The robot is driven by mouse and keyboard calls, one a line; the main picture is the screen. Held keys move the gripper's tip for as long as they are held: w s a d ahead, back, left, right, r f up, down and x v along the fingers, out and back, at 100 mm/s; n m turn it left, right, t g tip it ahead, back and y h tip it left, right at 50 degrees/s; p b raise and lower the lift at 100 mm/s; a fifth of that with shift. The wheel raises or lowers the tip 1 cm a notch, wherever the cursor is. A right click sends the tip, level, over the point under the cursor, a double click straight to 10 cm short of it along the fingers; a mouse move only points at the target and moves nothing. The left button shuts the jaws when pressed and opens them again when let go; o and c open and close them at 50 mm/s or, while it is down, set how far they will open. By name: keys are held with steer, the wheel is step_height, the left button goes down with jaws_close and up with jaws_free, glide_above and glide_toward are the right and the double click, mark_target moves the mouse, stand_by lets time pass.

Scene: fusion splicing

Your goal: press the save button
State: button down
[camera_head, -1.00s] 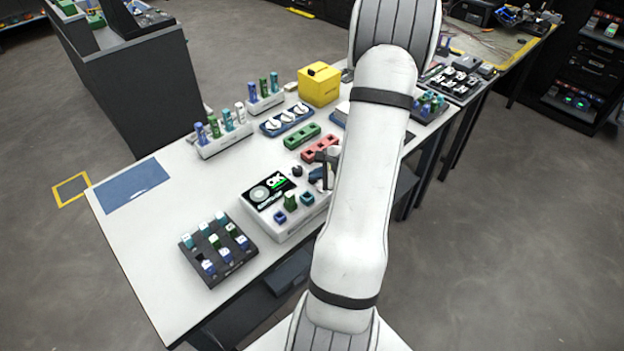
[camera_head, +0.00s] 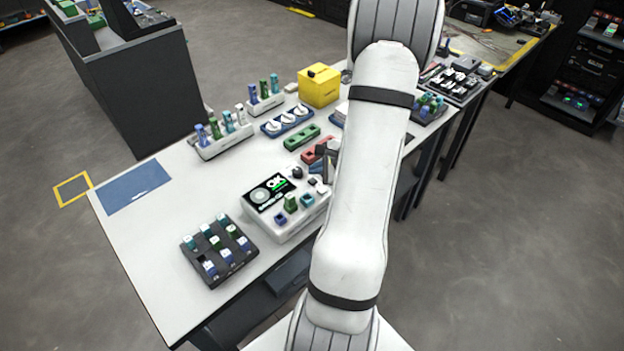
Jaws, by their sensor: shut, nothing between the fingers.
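The white splicing device (camera_head: 283,232) sits on the white table with a dark screen (camera_head: 267,190) showing white marks and a green line. Small controls stand on its top: a green block (camera_head: 291,203), a blue block (camera_head: 280,218), a teal block (camera_head: 307,200), a dark knob (camera_head: 297,172) and small pale and dark buttons (camera_head: 321,186) at its right end. I cannot read which is the save button. My gripper (camera_head: 318,168) is shut and empty, just beyond the device's back right corner and apart from the buttons. My arm partly hides it.
A black rack of colored vials (camera_head: 226,270) stands at the front left. Behind the device are a red block (camera_head: 312,152), a green block (camera_head: 301,137), a blue tray with white spools (camera_head: 287,120) and a yellow box (camera_head: 318,88). A blue mat (camera_head: 135,187) lies at the left.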

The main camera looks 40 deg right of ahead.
mark_target(316, 184)
step_height(316, 184, up, 4)
steer(key=shift+f+p, duration=0.1)
steer(key=shift+p, duration=0.85)
steer(key=a+r+n+g+y, duration=0.1)
steer(key=a+r+n+g, duration=0.1)
steer(key=a+r+n, duration=0.55)
steer(key=a+r+n+g+y, duration=0.15)
steer(key=a+r+n, duration=0.25)
steer(key=a, duration=0.7)
steer(key=s+a+r+n+g+h, duration=0.1)
steer(key=s+a+r+n+h, duration=0.1)
steer(key=s+a+r+n, duration=0.2)
steer(key=s+a+r+n+g+h, duration=0.1)
steer(key=s+a+r+n+h, duration=0.2)
steer(key=s+n, duration=0.5)
steer(key=shift+s+a+r, duration=0.45)
steer(key=shift+a+r, duration=0.1)
steer(key=shift+a, duration=0.45)
